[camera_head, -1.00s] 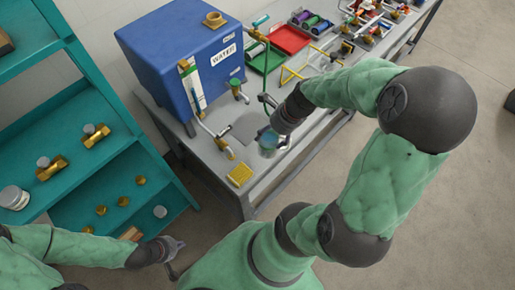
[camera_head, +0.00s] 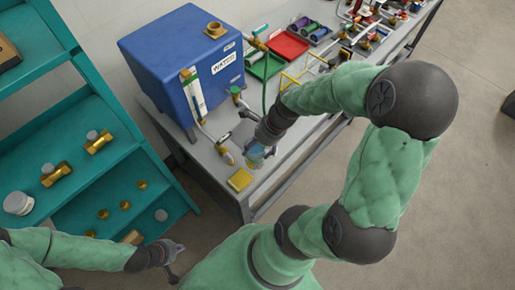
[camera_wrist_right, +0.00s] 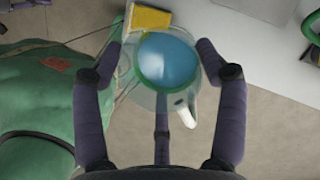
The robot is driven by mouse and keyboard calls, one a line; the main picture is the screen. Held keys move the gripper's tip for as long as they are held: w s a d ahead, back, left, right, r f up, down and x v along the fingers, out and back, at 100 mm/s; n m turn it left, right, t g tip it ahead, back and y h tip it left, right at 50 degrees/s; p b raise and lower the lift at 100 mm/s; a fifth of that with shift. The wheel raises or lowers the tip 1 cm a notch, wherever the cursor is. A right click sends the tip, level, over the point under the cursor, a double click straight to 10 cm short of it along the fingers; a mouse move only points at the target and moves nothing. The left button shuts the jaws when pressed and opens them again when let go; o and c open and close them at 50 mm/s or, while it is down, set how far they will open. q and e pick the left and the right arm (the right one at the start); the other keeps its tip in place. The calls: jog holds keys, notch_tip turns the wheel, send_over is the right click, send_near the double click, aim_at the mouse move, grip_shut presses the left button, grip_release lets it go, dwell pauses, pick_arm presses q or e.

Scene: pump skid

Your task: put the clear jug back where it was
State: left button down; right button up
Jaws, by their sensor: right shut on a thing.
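The clear jug (camera_head: 256,158) holds blue liquid. It is at the near end of the grey bench, just right of a yellow block, partly hidden by my right gripper (camera_head: 261,145). In the right wrist view the jug (camera_wrist_right: 168,64) sits between my fingers, which are closed around it; its pale handle or spout points to the lower right. I cannot tell whether its base touches the bench. My left gripper (camera_head: 175,252) is empty, its fingers apart, low beside the teal shelf.
The yellow block (camera_head: 240,179) lies near the bench's front corner. A blue water tank (camera_head: 185,65) with taps and hose stands behind. Green and red trays (camera_head: 287,46) lie further along. The teal shelf (camera_head: 100,170) with brass fittings stands left.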

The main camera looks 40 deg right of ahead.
aim_at(257, 143)
jog(key=w+d+f, duration=0.1)
jog(key=f, duration=0.1)
jog(key=w+d+f+b, duration=0.1)
jog(key=f, duration=0.1)
jog(key=w+d+f, duration=0.1)
jog(key=f, duration=0.1)
jog(key=shift+w+d+b, duration=0.25)
jog(key=shift+w+b, duration=0.05)
notch_tip(257, 143, down, 3)
jog(key=shift+w+d+f+b, duration=0.1)
jog(key=shift+d+b, duration=0.05)
jog(key=shift+b, duration=0.4)
jog(key=o, duration=1.7)
jog(key=shift+f, duration=0.1)
